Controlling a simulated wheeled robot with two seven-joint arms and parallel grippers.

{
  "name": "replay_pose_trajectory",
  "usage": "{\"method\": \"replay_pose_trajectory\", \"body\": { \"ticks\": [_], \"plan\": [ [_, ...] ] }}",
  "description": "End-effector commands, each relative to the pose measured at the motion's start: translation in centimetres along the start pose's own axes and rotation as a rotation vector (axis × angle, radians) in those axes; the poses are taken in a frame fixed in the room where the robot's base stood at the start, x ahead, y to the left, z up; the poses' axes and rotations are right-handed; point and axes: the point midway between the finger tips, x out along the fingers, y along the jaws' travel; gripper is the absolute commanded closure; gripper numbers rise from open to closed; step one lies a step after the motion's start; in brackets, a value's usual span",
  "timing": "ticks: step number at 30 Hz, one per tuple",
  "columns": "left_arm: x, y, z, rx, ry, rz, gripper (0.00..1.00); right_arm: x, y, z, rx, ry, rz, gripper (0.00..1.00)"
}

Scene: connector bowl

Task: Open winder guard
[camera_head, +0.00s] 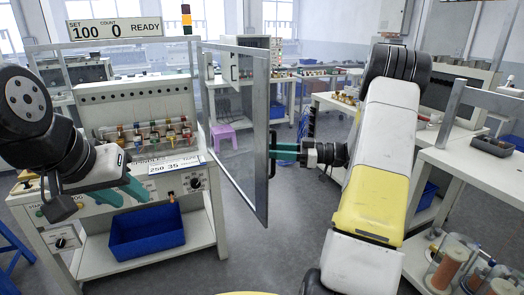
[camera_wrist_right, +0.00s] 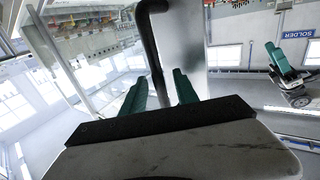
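The winder guard (camera_head: 262,120) is a clear panel in a grey metal frame. It stands swung out from the right side of the winder (camera_head: 140,105), leaving the winder's front uncovered. Its black handle (camera_head: 272,158) is on the outer frame edge and also shows in the right wrist view (camera_wrist_right: 152,45). My right gripper (camera_head: 284,153) is at the handle; its teal fingers (camera_wrist_right: 161,88) stand on either side of the bar, with narrow gaps seemingly visible. My left gripper (camera_head: 125,192) is empty, its teal fingers apart, before the winder's control panel.
A blue bin (camera_head: 146,232) sits on the shelf under the winder. Several coloured spools (camera_head: 150,134) stand in a row inside it. A white bench (camera_head: 470,165) stands at the right, with glass jars and spools below. A purple stool (camera_head: 225,134) shows behind the guard.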

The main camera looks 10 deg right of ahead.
Motion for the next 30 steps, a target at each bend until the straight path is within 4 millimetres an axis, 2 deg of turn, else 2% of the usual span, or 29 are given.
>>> {"method": "replay_pose_trajectory", "body": {
  "ticks": [7,12,18,30],
  "plan": [
    [0.0,0.0,0.0,0.0,0.0,0.0,0.64,-4.2,0.1,0.1,0.0,-0.002,0.004,0.64],
    [0.0,0.0,0.0,0.0,0.0,0.0,0.64,-6.5,0.1,0.1,0.001,-0.001,0.003,0.64],
    [0.0,0.0,0.0,0.0,0.0,0.0,0.64,-7.3,0.1,0.0,0.001,0.0,0.001,0.64],
    [0.0,0.0,0.0,0.0,0.0,0.0,0.64,-7.0,0.3,-0.2,-0.009,-0.007,0.013,0.64]
  ]
}}
